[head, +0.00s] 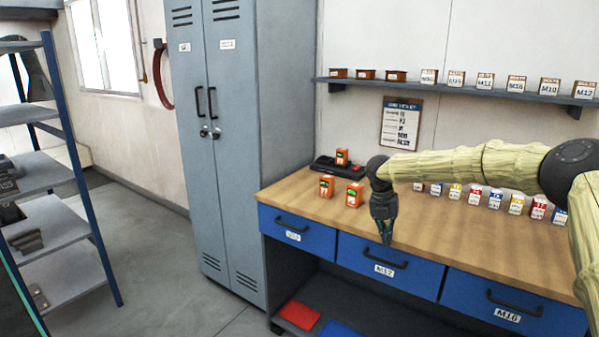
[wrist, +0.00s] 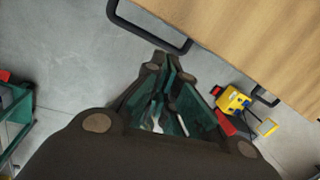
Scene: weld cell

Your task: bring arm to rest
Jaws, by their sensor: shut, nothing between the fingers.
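My arm (head: 465,165), in a pale yellow-green sleeve, reaches from the right over the workbench in the head view. My gripper (head: 387,238) points down at the bench's front edge, in front of the middle blue drawer labelled M12 (head: 385,270). Its fingers are shut and empty. In the wrist view the gripper (wrist: 165,72) is seen from above, with grey floor below it and a dark drawer handle (wrist: 150,30) close to the fingertips. I cannot tell whether they touch.
The wooden bench top (head: 430,225) holds orange boxes (head: 354,194), a black tray (head: 335,168) and a row of small labelled boxes. A grey locker (head: 220,130) stands left of it. A wall shelf (head: 455,90) runs above. A yellow item (wrist: 232,100) lies low in the wrist view.

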